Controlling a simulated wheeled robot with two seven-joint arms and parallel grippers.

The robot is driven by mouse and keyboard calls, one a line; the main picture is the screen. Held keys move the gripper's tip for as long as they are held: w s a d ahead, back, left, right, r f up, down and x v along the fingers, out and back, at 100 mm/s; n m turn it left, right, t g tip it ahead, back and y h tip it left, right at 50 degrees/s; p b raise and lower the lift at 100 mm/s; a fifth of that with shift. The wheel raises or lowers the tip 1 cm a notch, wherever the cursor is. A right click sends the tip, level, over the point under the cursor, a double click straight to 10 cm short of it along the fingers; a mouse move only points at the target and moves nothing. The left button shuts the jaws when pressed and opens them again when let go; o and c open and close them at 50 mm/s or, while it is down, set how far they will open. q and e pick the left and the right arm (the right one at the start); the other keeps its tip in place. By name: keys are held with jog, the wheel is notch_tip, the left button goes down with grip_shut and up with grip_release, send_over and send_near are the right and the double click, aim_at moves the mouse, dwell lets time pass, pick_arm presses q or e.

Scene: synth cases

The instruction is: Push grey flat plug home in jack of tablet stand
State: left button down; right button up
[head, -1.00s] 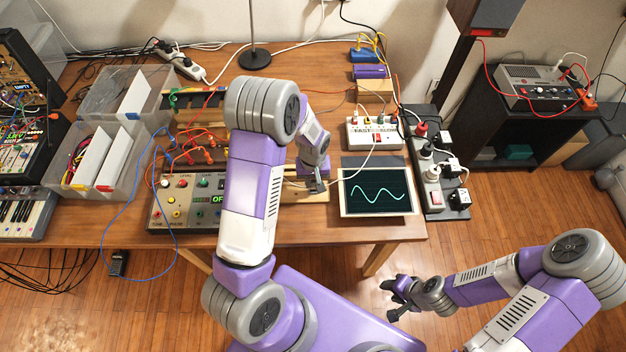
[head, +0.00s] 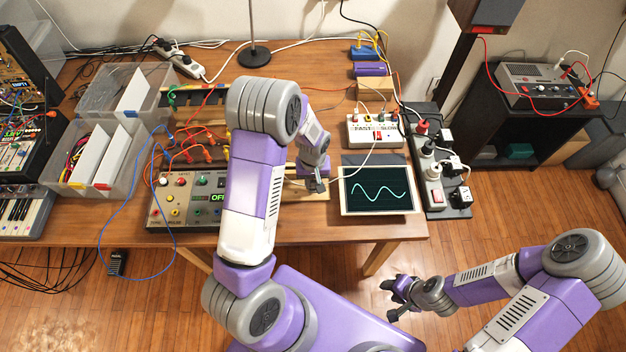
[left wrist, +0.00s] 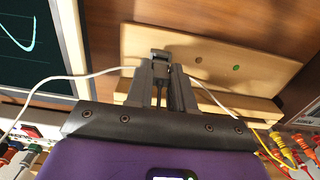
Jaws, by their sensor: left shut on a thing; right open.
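My left gripper (head: 316,184) is shut on the grey flat plug (left wrist: 160,72); the plug shows between the fingers in the left wrist view. The pale wooden tablet stand (left wrist: 205,45) lies just beyond the fingertips, with a dark hole and a green dot on its face. The stand also shows beside the gripper in the head view (head: 292,195). The plug's front end is at or very close to the wood; its tip and the jack are hidden, so I cannot tell how deep it sits. My right gripper (head: 396,297) is open and empty, away from the table.
A screen with a green wave (head: 378,191) lies right of my left gripper. A white switch box (head: 374,131) stands behind it, and a white cable runs near the gripper. A control panel (head: 180,205) with knobs is to the left. A power strip (head: 433,187) is at the right.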

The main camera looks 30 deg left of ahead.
aim_at(313, 182)
pick_arm(q)
jog(key=shift+f+b, duration=0.35)
jog(key=shift+f, duration=0.15)
jog(key=c, duration=0.9)
grip_release()
jog(key=shift+r, duration=0.1)
notch_tip(313, 182, up, 8)
jog(key=shift+f+p, duration=0.25)
jog(key=shift+p, duration=0.6)
